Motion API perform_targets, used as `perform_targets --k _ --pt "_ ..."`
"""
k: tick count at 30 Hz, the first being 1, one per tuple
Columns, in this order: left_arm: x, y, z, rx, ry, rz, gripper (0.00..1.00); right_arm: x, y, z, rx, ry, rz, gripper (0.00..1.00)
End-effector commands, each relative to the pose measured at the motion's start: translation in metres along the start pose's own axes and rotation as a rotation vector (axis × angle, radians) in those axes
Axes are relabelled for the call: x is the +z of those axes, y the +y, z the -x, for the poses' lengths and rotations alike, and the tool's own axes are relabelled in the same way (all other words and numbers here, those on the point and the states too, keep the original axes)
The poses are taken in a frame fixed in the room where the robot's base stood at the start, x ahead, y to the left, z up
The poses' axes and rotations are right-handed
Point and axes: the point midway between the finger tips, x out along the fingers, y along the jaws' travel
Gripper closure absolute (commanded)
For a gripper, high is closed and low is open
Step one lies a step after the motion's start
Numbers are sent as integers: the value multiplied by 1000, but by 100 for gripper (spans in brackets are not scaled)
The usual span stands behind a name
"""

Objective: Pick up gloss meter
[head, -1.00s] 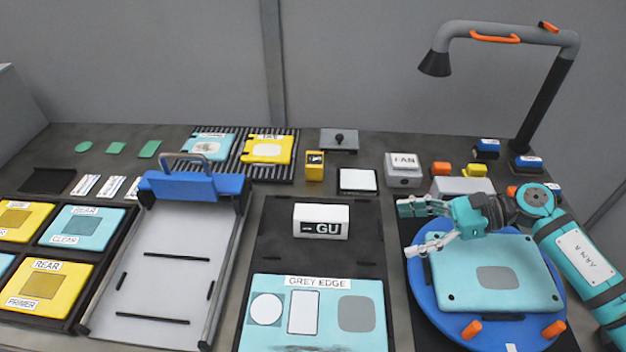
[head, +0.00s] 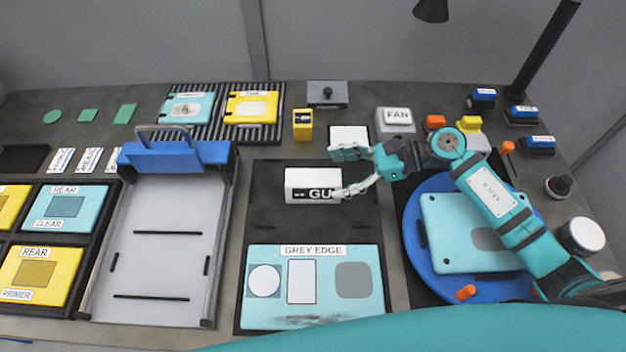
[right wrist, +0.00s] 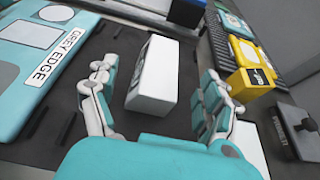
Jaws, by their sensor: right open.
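The gloss meter is the white block marked "GU" (head: 312,183), lying on the dark mat (head: 270,222) in the middle of the table. My right gripper (head: 350,172) is at its right end in the head view, open, one finger behind and one in front. In the right wrist view the white block (right wrist: 155,75) stands between the open fingers of my right gripper (right wrist: 160,95), with a gap on both sides. I see no grip on it. My left gripper is not in view.
A blue turntable (head: 425,255) with a teal panel is at right. A white pad (head: 348,136), yellow box (head: 303,125) and fan switch (head: 395,120) stand behind.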

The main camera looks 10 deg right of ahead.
Motion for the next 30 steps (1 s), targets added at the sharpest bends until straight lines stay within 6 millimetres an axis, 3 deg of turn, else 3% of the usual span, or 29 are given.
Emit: perform_targets --k 5,15,23,30 --pt "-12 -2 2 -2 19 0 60 0 0 -12 1 -1 0 19" --pt "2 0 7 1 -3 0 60 0 0 -59 1 -1 0 19" --pt "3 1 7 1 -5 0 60 0 0 -63 0 2 1 19" --pt "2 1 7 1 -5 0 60 0 1 -63 1 1 1 46"
